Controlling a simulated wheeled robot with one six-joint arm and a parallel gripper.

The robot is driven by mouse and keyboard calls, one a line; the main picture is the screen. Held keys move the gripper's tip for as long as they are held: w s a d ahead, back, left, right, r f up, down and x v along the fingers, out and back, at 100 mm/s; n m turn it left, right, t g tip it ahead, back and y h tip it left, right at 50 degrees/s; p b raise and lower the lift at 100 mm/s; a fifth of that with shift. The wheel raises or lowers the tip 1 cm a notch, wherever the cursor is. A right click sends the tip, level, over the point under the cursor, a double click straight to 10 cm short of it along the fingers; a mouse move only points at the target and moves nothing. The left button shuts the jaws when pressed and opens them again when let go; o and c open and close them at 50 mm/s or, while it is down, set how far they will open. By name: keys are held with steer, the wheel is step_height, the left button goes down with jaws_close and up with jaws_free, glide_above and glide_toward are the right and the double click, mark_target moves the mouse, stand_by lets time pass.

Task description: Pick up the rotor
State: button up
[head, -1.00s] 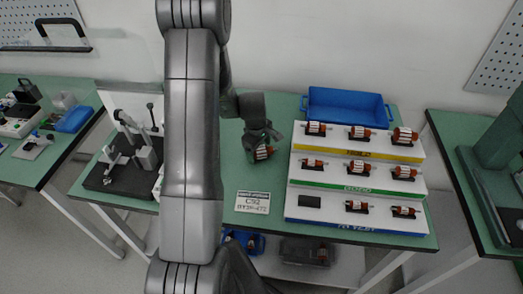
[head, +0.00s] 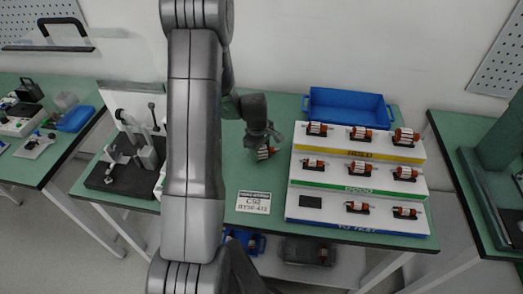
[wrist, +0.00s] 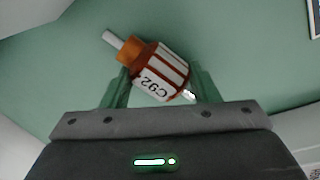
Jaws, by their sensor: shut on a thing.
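My gripper (head: 264,145) is shut on a rotor (wrist: 160,74) and holds it over the green tabletop (head: 232,172). In the wrist view the rotor has a white and dark red body marked C92, an orange end and a grey shaft. It sits tilted between the green fingers, with the shaft toward the upper left. In the head view the held rotor (head: 265,153) is small, beside the left end of the stepped rack. A white card (head: 253,202) on the table in front reads C92 with a second line below.
A stepped white rack (head: 335,170) holds several rotors on yellow, green and blue tiers. An empty black cradle (head: 311,201) sits at the blue tier's left end. A blue tray (head: 347,105) lies behind. A black test fixture (head: 125,160) stands at the left.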

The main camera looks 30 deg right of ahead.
step_height(320, 180, up, 10)
steer(key=shift+f+b, duration=0.1)
steer(key=shift+b, duration=0.65)
step_height(320, 180, up, 5)
steer(key=p, duration=0.3)
stand_by(0.3)
